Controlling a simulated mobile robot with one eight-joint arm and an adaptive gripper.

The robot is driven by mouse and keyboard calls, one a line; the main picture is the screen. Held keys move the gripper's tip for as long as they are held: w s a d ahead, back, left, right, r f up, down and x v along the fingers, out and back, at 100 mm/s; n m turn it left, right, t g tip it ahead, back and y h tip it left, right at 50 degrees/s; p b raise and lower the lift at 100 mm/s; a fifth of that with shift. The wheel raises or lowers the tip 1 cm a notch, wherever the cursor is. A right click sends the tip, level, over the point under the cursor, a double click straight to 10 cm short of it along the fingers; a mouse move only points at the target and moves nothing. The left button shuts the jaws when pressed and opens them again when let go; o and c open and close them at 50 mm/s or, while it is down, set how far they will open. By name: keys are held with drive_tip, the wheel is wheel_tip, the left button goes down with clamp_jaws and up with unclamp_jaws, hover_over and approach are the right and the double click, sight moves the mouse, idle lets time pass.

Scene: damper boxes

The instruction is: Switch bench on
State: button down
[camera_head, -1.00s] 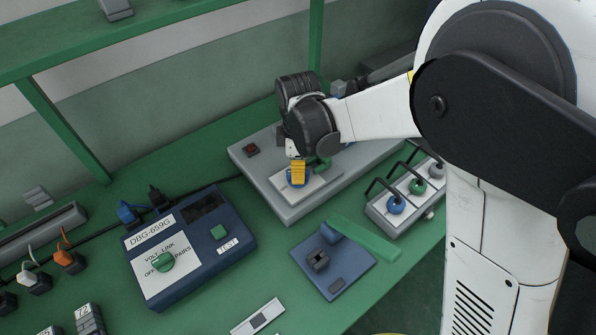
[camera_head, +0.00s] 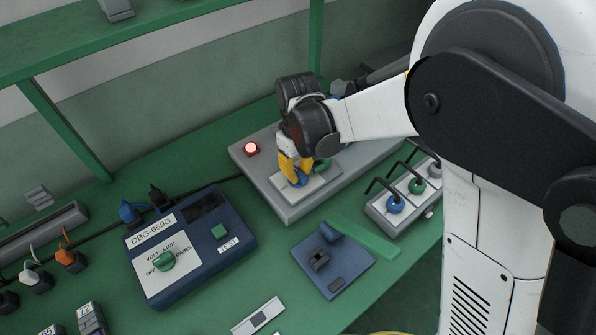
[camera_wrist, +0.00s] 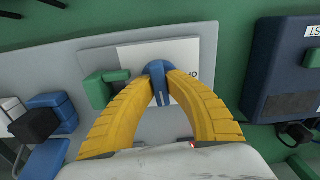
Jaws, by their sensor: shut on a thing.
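The bench control box (camera_head: 285,209) is a grey panel with a white label plate (camera_head: 311,188). On the plate are a blue knob (camera_head: 298,179) and a green knob (camera_head: 322,164). A red lamp (camera_head: 251,148) at the box's far left corner is lit. My gripper (camera_head: 293,172), with yellow fingers, is shut on the blue knob. In the wrist view the fingers pinch the blue knob (camera_wrist: 158,80) from both sides, and the green knob (camera_wrist: 102,88) stands to its left. The fingers cover part of the plate's lettering.
A dark blue DBG-659G box (camera_head: 190,245) with a green dial stands at the left. A blue fixture (camera_head: 333,262) lies at front centre. A grey block (camera_head: 405,197) with coloured plugs and black leads stands at the right, beside a green bar (camera_head: 362,238).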

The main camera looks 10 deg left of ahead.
drive_tip(key=shift+m, duration=0.5)
drive_tip(key=c, duration=1.4)
unclamp_jaws()
